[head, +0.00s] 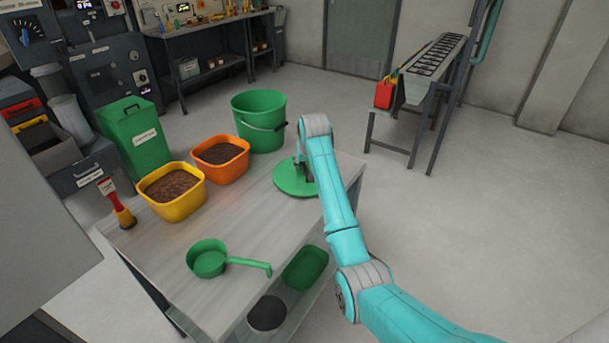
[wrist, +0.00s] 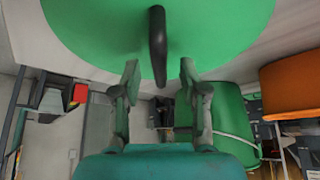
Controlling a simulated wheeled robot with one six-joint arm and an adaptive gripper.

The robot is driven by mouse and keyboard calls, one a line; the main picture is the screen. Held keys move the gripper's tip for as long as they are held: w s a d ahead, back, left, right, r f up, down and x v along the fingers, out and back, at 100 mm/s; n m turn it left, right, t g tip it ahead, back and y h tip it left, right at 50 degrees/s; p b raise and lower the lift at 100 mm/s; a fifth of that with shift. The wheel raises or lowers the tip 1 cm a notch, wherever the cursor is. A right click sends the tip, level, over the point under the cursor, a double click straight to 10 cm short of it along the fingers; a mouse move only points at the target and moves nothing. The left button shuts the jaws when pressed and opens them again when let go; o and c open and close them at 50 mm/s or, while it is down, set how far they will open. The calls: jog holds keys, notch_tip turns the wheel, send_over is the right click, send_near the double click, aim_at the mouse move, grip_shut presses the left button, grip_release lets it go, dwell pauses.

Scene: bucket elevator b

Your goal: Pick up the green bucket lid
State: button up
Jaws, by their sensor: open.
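The green bucket lid (head: 290,183) lies flat on the table near its right edge, and it fills the top of the wrist view (wrist: 90,30). Its dark handle (wrist: 158,45) stands up from the lid's middle. My gripper (wrist: 159,70) is open, one finger on each side of the handle's line, with a gap to both sides. In the head view my gripper (head: 300,168) is at the lid, partly hidden by my arm. The green bucket (head: 258,115) stands upright without a lid on the table's far end, behind the green lid, with a wire handle.
The table (head: 225,230) also holds an orange tub (head: 222,172), a yellow tub (head: 175,208), a green scoop (head: 209,264) and a red-handled brush (head: 108,190). A green bin (head: 140,145) stands beyond the table's left side.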

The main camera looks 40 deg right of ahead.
jog(key=shift+x, duration=0.9)
grip_shut()
